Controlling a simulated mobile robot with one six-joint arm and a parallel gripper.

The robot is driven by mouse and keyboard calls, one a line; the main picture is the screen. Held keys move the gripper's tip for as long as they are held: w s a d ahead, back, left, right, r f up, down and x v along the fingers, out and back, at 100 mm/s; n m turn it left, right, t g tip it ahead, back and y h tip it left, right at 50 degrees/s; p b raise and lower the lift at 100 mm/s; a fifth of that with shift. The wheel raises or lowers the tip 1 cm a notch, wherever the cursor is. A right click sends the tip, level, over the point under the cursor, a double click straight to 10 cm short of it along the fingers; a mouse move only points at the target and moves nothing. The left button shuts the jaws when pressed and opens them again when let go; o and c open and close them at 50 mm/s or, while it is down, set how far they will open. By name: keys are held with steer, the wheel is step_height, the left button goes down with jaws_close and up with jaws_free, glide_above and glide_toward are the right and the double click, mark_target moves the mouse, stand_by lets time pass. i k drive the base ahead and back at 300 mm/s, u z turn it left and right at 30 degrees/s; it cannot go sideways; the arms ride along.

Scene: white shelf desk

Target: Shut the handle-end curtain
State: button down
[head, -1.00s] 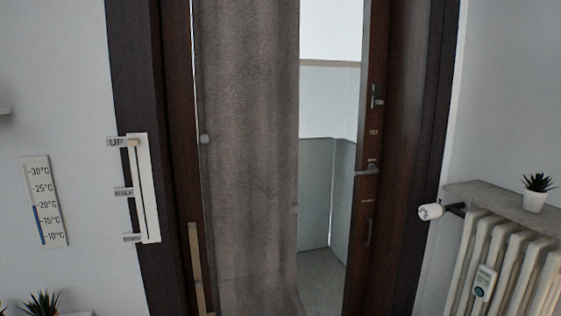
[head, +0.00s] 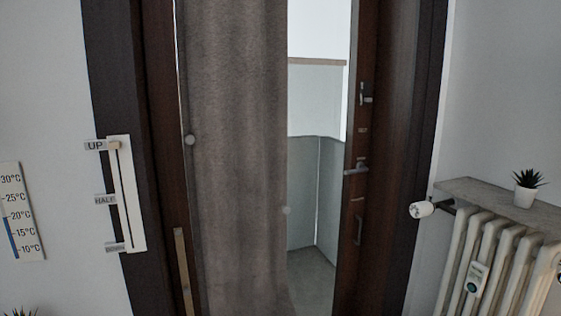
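A grey-brown curtain (head: 238,130) hangs in the dark wooden door frame and covers the left and middle of the opening. The door's metal handle (head: 357,168) is on the dark wood right of the gap. The curtain's top and bottom are cut off by the frame. My gripper is not in view.
On the left wall are a slider panel (head: 128,195) marked UP, HALF and DOWN, and a thermometer (head: 22,212). At the right, a radiator (head: 490,260) with a white valve knob (head: 421,209) stands beside the door, below a ledge with a potted plant (head: 527,190).

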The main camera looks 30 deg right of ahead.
mark_target(237, 50)
steer(key=z, duration=0.65)
steer(key=k, duration=0.95)
steer(key=u, duration=0.05)
steer(key=i, duration=0.8)
steer(key=z, duration=0.05)
